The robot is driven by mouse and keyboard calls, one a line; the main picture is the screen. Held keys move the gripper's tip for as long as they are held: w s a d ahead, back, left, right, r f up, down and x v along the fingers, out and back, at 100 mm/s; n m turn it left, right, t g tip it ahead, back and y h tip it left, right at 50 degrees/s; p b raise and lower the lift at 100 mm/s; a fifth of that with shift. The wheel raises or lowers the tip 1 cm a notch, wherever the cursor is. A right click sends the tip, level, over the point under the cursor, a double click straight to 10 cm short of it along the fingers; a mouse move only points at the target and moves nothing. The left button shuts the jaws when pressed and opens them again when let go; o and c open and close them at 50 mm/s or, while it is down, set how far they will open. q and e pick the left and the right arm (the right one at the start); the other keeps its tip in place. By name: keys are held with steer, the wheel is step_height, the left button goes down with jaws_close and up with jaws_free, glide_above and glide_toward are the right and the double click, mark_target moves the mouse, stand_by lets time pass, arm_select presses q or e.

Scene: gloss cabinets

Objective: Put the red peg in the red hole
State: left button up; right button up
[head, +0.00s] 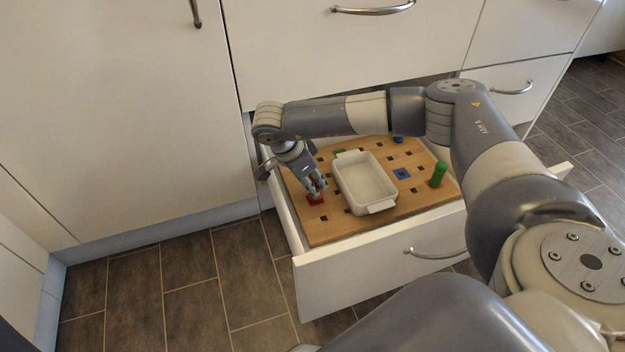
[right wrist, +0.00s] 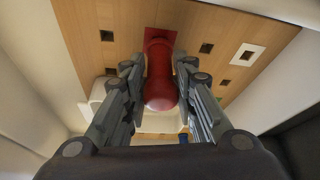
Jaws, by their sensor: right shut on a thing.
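The red peg (right wrist: 160,80) is between the two fingers of my right gripper (right wrist: 158,78) in the right wrist view, with its rounded head toward the camera. Its far end meets the red square (right wrist: 161,36) on the wooden board (right wrist: 120,18); I cannot tell how deep it sits in the hole. In the head view my right gripper (head: 316,190) points down at the red square (head: 315,200), near the board's front left, and is shut on the peg. The peg is mostly hidden there. My left gripper is not in view.
The board (head: 335,230) lies in an open drawer (head: 380,268). A white dish (head: 365,184) stands on it, right of my gripper. A blue peg (head: 398,139) is at the back.

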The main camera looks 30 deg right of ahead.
steer(key=shift+f, duration=0.7)
stand_by(0.5)
steer(key=o, duration=1.2)
steer(key=shift+c, duration=0.2)
steer(key=v, duration=1.2)
steer(key=shift+s, duration=0.1)
